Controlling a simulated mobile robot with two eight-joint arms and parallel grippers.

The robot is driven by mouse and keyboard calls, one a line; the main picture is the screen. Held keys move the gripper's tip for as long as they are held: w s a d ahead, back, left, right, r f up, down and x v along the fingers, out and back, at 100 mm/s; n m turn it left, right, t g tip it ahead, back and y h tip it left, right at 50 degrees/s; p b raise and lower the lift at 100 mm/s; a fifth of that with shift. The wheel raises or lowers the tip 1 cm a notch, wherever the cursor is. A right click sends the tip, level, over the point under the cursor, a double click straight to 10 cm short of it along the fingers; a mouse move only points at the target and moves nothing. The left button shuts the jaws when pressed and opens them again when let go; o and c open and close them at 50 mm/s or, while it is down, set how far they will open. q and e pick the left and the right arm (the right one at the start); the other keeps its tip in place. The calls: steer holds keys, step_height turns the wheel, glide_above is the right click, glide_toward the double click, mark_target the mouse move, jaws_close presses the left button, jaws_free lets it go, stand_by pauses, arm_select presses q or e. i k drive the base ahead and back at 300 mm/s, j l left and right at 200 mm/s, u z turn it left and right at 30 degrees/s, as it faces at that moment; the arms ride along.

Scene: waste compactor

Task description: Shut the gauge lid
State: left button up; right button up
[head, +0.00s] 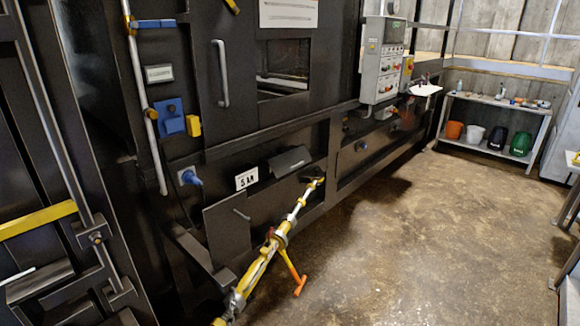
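A dark flap (290,161) sticks out at a tilt from the lower front of the black machine, right of a white "5 kN" label (246,178). It looks like a raised lid, but I cannot tell for sure that it is the gauge lid. No gauge face can be made out. A dark square panel with a small handle (228,228) stands out at an angle to the lower left of the label. Neither of my grippers can be made out in the head view.
A yellow and silver strut with an orange lever (260,264) runs from the bottom edge up to the machine's lower front. A grey control box (383,62) hangs further right. A shelf with buckets (494,128) stands at the back. The concrete floor (420,240) is clear.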

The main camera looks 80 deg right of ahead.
mark_target(281, 164)
steer(key=z, duration=2.7)
steer(key=i+u, duration=0.1)
steer(key=u, duration=0.7)
steer(key=i+l+u, duration=0.25)
steer(key=l+u, duration=0.25)
steer(key=i+l+u, duration=0.1)
steer(key=l+u, duration=0.15)
steer(key=l, duration=0.2)
steer(key=i+l+u, duration=0.15)
steer(key=l, duration=0.4)
steer(key=l+u, duration=0.1)
steer(key=l, duration=0.4)
steer(key=i+l, duration=0.1)
steer(key=l, duration=0.65)
steer(key=i+l+u, duration=0.1)
steer(key=l, duration=0.25)
